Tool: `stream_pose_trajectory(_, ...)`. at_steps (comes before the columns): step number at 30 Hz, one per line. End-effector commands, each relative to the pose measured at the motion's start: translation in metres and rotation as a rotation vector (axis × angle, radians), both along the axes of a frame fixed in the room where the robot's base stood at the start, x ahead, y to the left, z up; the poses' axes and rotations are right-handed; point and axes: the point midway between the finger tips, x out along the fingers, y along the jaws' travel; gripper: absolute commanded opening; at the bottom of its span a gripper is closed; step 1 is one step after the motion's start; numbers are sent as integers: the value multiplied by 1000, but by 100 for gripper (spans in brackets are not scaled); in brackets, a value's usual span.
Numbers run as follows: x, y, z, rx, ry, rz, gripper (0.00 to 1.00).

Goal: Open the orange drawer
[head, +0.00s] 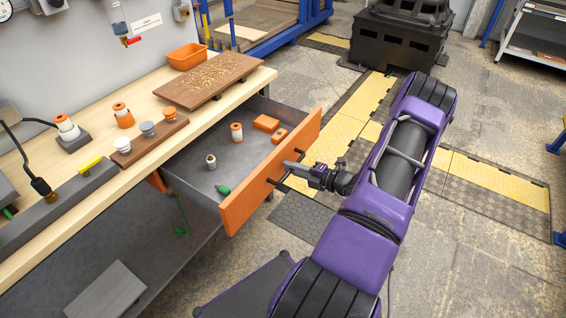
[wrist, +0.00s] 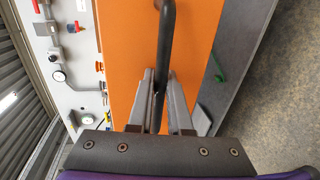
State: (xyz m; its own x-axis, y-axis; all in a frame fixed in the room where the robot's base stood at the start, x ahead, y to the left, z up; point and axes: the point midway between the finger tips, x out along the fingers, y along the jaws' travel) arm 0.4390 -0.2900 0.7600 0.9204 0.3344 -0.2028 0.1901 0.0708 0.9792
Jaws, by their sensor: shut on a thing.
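The orange drawer (head: 270,170) stands pulled out from under the wooden bench, its grey inside showing. Its dark bar handle (head: 279,176) is on the front face. My gripper (head: 290,172) is at the handle from the front. In the wrist view the drawer front (wrist: 128,60) fills the middle, and the handle (wrist: 166,50) runs down between the fingers of my gripper (wrist: 160,92), which are shut on it. Inside the drawer are an orange-and-white container (head: 236,132), a small dark-and-white container (head: 211,161), a green item (head: 223,189) and orange blocks (head: 266,123).
The bench top (head: 225,95) carries a brown board (head: 212,79) with crumbs, an orange bin (head: 187,56) and a small board with containers (head: 150,142). A grey shelf (head: 107,290) lies below. Open floor with yellow-black mats (head: 455,170) is to the right.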

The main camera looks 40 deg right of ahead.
Motion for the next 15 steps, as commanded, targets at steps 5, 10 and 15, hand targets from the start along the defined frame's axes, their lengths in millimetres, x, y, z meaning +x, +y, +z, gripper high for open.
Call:
stream_pose_trajectory(5, -4, -1, 0, 1, -1, 1, 0)
stream_pose_trajectory(10, -4, -1, 0, 0, 0, 1, 0)
stream_pose_trajectory(15, -4, -1, 0, 0, 0, 1, 24)
